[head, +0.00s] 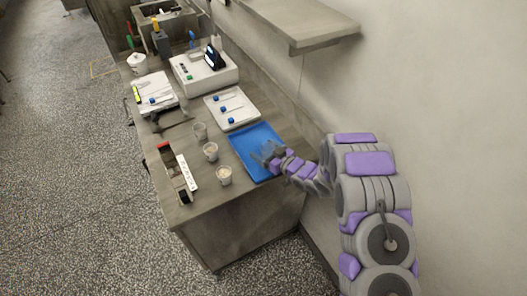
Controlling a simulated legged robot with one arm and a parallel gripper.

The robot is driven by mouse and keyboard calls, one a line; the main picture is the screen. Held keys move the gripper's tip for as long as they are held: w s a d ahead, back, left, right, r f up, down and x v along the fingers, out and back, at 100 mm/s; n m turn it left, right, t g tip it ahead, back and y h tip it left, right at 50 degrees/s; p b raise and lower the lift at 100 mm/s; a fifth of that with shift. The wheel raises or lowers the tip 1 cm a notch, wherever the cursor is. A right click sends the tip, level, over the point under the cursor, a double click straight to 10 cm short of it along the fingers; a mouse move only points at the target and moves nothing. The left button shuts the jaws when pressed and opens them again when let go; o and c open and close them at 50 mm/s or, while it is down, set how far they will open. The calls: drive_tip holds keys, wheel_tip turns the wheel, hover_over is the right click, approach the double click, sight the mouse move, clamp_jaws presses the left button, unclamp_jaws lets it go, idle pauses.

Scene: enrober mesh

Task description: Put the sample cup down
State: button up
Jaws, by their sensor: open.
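Several small clear cups stand in a row on the grey bench. The nearest cup (224,175) and the middle cup (211,151) hold something pale, and the far cup (199,131) looks clear. I cannot tell which of them is the sample cup. My gripper (267,156) is open over the blue mat (246,139), to the right of the cups. The gripper covers part of the mat. I see no cup between its fingers, though the fingers are small and hard to make out.
A white tray with blue-capped items (248,119) lies behind the mat. A white instrument (205,72) stands farther back. A dark holder with a white label (168,157) lies at the bench's left edge. A wall shelf (310,25) juts out above right. The front bench corner is clear.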

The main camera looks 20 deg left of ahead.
drive_tip(key=p+v, duration=0.1)
drive_tip(key=v, duration=1.1)
drive_tip(key=shift+d+r, duration=0.15)
drive_tip(key=shift+r, duration=0.2)
